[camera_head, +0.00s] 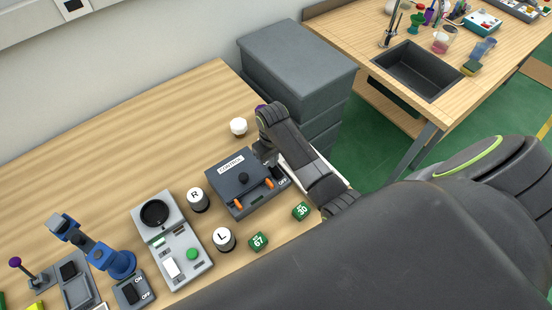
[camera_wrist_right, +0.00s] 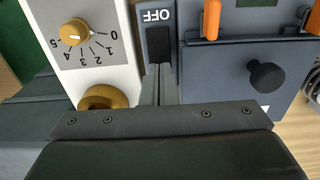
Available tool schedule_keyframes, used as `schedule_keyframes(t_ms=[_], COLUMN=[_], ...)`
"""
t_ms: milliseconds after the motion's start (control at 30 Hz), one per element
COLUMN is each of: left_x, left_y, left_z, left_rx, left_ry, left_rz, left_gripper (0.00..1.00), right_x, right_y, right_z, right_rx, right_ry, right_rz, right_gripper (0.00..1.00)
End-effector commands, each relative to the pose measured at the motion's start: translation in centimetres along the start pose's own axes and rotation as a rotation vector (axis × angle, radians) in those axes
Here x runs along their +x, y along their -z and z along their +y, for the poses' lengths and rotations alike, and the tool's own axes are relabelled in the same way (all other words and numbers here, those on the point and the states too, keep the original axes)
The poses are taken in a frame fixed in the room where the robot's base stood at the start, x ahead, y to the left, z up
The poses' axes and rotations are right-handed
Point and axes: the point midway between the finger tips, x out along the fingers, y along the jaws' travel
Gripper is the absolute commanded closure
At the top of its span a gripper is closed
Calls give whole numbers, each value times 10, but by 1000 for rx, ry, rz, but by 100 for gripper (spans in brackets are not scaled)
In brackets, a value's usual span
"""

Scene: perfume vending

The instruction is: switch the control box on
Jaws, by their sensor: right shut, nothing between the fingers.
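The control box (camera_head: 232,193) is a dark blue-grey box with a "CONTROL" label, a black knob and two orange handles, on the wooden table. A black rocker switch (camera_wrist_right: 157,42) sits at its edge in a dark plate with the word "OFF" (camera_wrist_right: 156,15). Any "ON" mark is hidden. My right gripper (camera_head: 268,158) is shut and empty over the switch side of the box. In the right wrist view its closed fingertips (camera_wrist_right: 160,70) are at the end of the switch; I cannot tell whether they touch. My left gripper is not in view.
A white panel (camera_wrist_right: 60,8) with a yellow dial (camera_wrist_right: 74,32) stands beside the switch. Round "R" (camera_head: 197,199) and "L" (camera_head: 224,239) pieces and green cubes (camera_head: 259,241) are near the box. Grey drawers (camera_head: 297,60) stand behind. The table's back left is clear.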

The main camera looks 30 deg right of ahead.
Motion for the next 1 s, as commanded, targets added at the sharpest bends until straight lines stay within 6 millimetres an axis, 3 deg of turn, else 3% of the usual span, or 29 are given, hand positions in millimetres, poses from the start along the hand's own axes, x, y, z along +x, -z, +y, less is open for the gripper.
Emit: schedule_keyframes(t_ms=[1000], left_x=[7], left_y=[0], left_z=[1], left_rx=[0], left_ry=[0], left_rz=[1], left_gripper=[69], right_x=[16], right_y=[0], right_z=[0], right_rx=[0], right_ry=[0], right_rz=[-1], right_gripper=[100])
